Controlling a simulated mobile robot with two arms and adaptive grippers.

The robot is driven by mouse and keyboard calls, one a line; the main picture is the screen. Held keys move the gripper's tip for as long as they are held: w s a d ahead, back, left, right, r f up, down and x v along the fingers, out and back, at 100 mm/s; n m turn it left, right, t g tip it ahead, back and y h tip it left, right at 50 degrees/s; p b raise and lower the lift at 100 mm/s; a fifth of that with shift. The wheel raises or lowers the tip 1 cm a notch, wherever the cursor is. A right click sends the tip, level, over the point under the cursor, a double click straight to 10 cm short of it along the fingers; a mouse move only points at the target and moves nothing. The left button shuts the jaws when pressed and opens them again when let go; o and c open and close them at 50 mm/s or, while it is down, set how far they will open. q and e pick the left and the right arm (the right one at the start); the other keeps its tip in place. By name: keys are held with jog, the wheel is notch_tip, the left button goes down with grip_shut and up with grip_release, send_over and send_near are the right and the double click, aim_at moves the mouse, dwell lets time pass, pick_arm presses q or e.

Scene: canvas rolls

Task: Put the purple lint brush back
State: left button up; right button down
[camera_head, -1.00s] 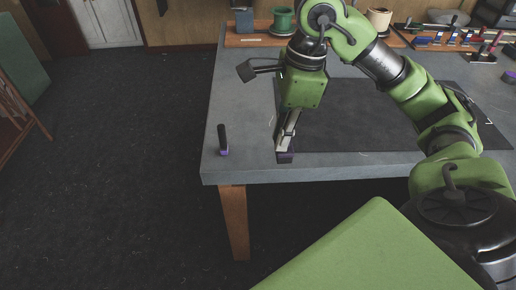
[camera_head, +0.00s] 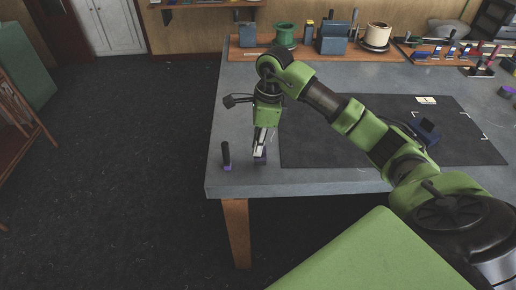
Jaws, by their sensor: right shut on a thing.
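My right gripper (camera_head: 260,151) points down over the front left part of the grey table (camera_head: 300,181). It is shut on a small dark, faintly purple piece (camera_head: 260,160), close to the tabletop; whether this touches the table is unclear. Just left of it, apart, a black-handled brush with a purple base (camera_head: 227,158) stands upright near the table's left edge. The jaws hide the upper part of the held piece, so I cannot tell for sure which of the two is the lint brush. My left gripper is not in view.
A dark mat (camera_head: 330,150) lies right of the gripper, with a dark blue block (camera_head: 426,130) partly behind my arm. A wooden tray (camera_head: 250,54) with containers and a green spool (camera_head: 286,33) stands at the back. A small purple item (camera_head: 507,91) lies far right.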

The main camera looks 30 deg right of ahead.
notch_tip(320, 180, down, 2)
jog(key=shift+s+p, duration=0.1)
jog(key=shift+p, duration=0.45)
jog(key=shift+f, duration=0.3)
jog(key=shift+f, duration=0.25)
jog(key=c, duration=2)
grip_release()
jog(key=shift+o, duration=0.2)
